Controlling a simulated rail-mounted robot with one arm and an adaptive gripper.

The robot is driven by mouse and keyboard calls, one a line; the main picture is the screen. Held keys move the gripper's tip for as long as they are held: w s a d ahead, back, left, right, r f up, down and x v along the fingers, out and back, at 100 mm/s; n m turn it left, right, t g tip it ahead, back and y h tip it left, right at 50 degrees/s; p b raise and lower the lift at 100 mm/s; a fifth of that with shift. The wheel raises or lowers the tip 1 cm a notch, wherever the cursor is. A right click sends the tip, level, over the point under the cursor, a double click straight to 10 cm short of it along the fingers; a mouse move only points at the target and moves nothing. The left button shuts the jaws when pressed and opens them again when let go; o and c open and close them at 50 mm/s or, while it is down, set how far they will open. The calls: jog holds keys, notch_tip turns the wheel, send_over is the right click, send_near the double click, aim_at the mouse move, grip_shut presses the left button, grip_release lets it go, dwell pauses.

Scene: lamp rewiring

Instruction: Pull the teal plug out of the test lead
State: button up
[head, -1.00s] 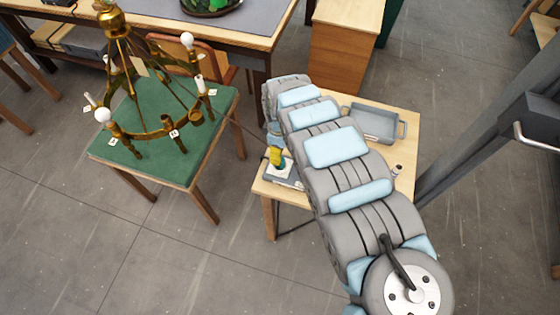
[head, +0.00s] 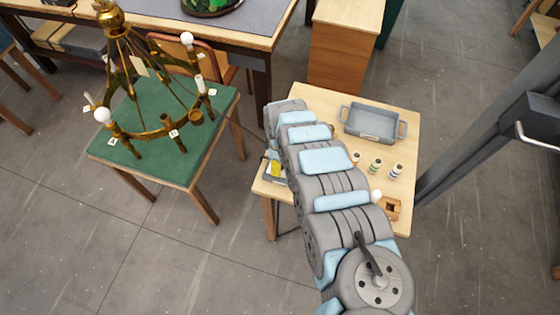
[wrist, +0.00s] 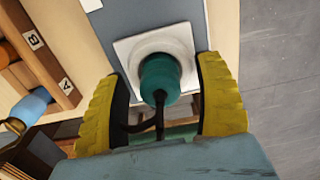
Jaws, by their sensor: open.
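The teal plug (wrist: 160,78) sits in a round white socket on a square white plate (wrist: 128,52) in the wrist view. The plate is on a grey surface, and a dark cable runs from the plug toward the gripper. My gripper (wrist: 157,88) is open, with one yellow finger on each side of the plug. Gaps show between the fingers and the plug. In the head view my arm hides most of the gripper; a bit of yellow (head: 275,168) shows over the small grey box (head: 271,180) at the light table's left edge.
The light wooden table (head: 402,110) holds a grey tray (head: 372,122) and several small spools (head: 376,166). A brass chandelier (head: 124,80) stands on a green-topped table (head: 215,125) to the left. A rack labelled A and B (wrist: 45,60) is left in the wrist view.

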jog(key=shift+c, duration=0.3)
grip_shut()
jog(key=shift+r, duration=0.3)
jog(key=shift+r+p, duration=2.15)
